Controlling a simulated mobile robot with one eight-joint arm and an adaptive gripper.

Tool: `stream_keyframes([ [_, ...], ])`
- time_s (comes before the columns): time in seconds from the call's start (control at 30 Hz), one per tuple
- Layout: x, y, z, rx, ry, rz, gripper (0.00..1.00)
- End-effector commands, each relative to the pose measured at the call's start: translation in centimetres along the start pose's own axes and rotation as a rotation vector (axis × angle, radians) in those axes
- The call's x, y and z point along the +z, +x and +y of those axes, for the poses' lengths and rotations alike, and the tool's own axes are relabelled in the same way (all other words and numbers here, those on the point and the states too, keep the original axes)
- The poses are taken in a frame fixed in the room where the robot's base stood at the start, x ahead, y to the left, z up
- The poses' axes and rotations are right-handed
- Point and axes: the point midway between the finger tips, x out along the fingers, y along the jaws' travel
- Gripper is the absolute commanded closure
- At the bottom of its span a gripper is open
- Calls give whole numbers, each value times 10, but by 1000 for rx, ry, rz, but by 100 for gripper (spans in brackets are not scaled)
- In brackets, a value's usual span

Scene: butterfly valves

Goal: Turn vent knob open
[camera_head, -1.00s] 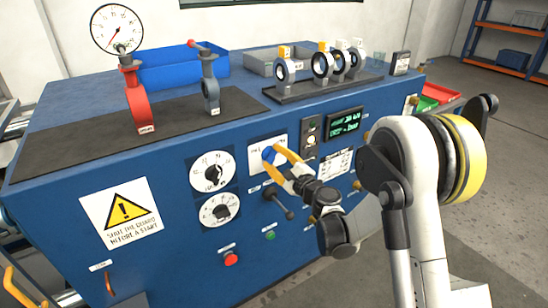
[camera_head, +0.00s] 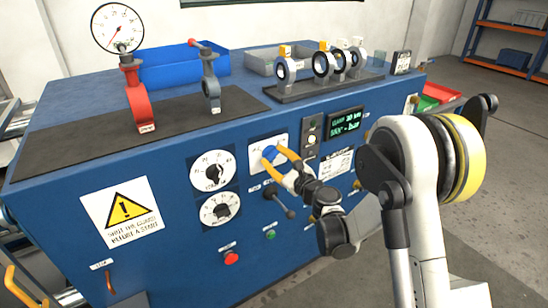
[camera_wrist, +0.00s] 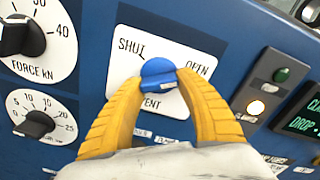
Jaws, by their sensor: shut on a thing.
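The vent knob (camera_wrist: 158,73) is blue and sits on a white plate (camera_wrist: 125,62) marked SHUT at upper left and OPEN at upper right. The wrist view shows a pale mark on the knob's lower edge, but I cannot tell which word the knob points to. My gripper (camera_wrist: 160,80) has its two yellow fingers shut on the knob's sides, one left and one right. In the head view, the blue knob (camera_head: 268,153) shows between the fingertips of my gripper (camera_head: 273,154) on the blue bench front. The fingers hide part of the plate.
Two black-and-white dials (camera_head: 213,171) are left of the plate. A lit indicator (camera_wrist: 256,107) and a green display (camera_head: 345,121) are to the right.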

Motion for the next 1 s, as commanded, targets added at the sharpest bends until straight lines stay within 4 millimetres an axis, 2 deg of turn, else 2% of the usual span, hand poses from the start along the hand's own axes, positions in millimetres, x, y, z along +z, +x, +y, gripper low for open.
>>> stream_keyframes([
  [0.27, 0, 0, 0, 0, 2, 0, 89],
  [0.3, 0, 0, 0, 0, 2, 0, 46],
  [0.33, 0, 0, 0, 0, 2, 0, 37],
  [0.37, 0, 0, 0, 0, 1, 0, 35],
  [0.7, 0, -4, 0, -1, 0, 0, 35],
  [1.0, 0, -53, -1, -2, 0, 1, 35],
])
